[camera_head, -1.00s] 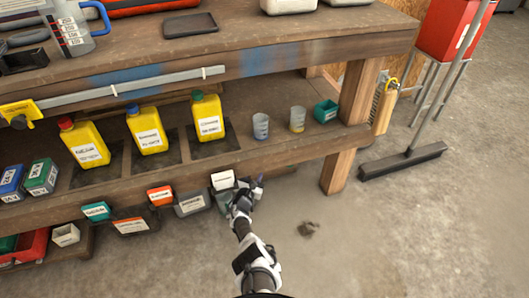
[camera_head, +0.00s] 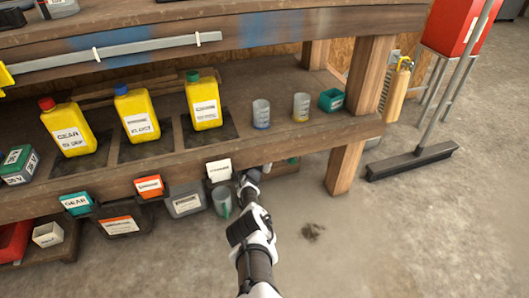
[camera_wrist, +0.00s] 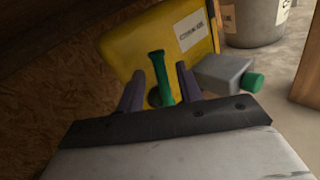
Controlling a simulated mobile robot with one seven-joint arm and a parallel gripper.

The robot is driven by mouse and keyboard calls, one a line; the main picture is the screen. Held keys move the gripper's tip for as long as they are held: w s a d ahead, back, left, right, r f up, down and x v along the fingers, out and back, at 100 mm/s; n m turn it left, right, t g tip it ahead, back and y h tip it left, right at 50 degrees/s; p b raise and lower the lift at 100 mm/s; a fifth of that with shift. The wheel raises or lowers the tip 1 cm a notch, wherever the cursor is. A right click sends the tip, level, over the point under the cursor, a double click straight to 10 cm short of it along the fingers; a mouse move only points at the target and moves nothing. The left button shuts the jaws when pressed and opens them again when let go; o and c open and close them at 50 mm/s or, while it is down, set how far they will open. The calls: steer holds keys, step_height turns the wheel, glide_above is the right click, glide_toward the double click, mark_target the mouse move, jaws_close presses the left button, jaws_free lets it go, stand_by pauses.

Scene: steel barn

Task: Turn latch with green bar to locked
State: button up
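The green bar (camera_wrist: 161,76) stands nearly upright in the wrist view, in front of a yellow body with a white label (camera_wrist: 192,28). A dark round part shows beside its lower end. My gripper (camera_wrist: 160,88) has its two purple fingers apart, one on each side of the bar, with a visible gap to each. I cannot tell how deep the bar sits between them. A grey block (camera_wrist: 222,73) with a green end (camera_wrist: 251,82) is just right of the fingers. In the head view my arm reaches under the shelf edge, and the latch and fingertips are hidden.
The wooden shelf (camera_head: 290,142) overhangs my arm and carries yellow bottles (camera_head: 203,98) and cups (camera_head: 261,113). Small bins (camera_head: 186,201) hang along its edge, left of my arm. A wooden leg (camera_head: 345,165) stands to the right. Open floor lies in front.

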steer(key=shift+b+x, duration=1.1)
jaws_close()
